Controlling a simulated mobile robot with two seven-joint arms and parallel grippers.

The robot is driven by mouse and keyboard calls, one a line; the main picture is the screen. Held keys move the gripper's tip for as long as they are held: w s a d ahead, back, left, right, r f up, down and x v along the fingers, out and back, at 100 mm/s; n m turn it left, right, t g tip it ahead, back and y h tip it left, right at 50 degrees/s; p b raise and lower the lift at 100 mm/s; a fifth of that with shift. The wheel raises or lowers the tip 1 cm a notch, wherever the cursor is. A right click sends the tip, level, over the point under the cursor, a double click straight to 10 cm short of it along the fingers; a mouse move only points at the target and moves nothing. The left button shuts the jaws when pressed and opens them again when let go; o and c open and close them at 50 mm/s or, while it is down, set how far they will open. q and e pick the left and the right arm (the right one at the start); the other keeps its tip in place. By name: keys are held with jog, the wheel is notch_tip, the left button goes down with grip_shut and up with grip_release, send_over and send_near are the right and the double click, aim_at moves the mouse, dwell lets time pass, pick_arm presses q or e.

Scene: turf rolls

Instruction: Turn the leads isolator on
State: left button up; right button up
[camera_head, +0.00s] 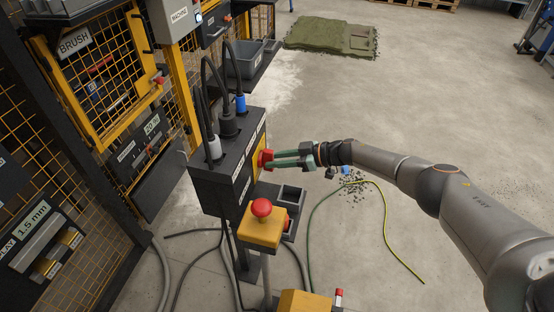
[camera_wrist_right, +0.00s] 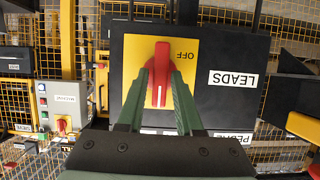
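The leads isolator is a red rotary knob (camera_wrist_right: 161,64) on a yellow plate (camera_wrist_right: 198,60), on a dark box labelled LEADS (camera_wrist_right: 232,98). OFF is printed beside the knob in the right wrist view. In the head view the red knob (camera_head: 265,158) is on the right face of the dark box (camera_head: 222,182). My right gripper (camera_head: 279,158) reaches in from the right. Its green fingers (camera_wrist_right: 161,86) lie along both sides of the knob's grip bar and seem to touch it. My left gripper is out of view.
A yellow box with a red mushroom button (camera_head: 262,208) stands just in front of the dark box. Plugs with cables rise from the box top, including a blue one (camera_head: 240,103). A green-yellow cable (camera_head: 400,240) lies on the floor. Turf (camera_head: 325,35) lies at the back.

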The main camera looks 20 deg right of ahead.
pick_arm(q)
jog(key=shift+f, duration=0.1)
pick_arm(e)
jog(key=shift+o, duration=1.2)
jog(key=shift+d, duration=0.1)
pick_arm(q)
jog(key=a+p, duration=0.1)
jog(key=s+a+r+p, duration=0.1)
jog(key=p, duration=0.1)
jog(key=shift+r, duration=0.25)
pick_arm(e)
jog(key=v, duration=1.2)
jog(key=shift+d, duration=0.15)
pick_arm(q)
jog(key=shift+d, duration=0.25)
pick_arm(e)
jog(key=shift+s+d+r, duration=0.1)
jog(key=shift+s, duration=0.1)
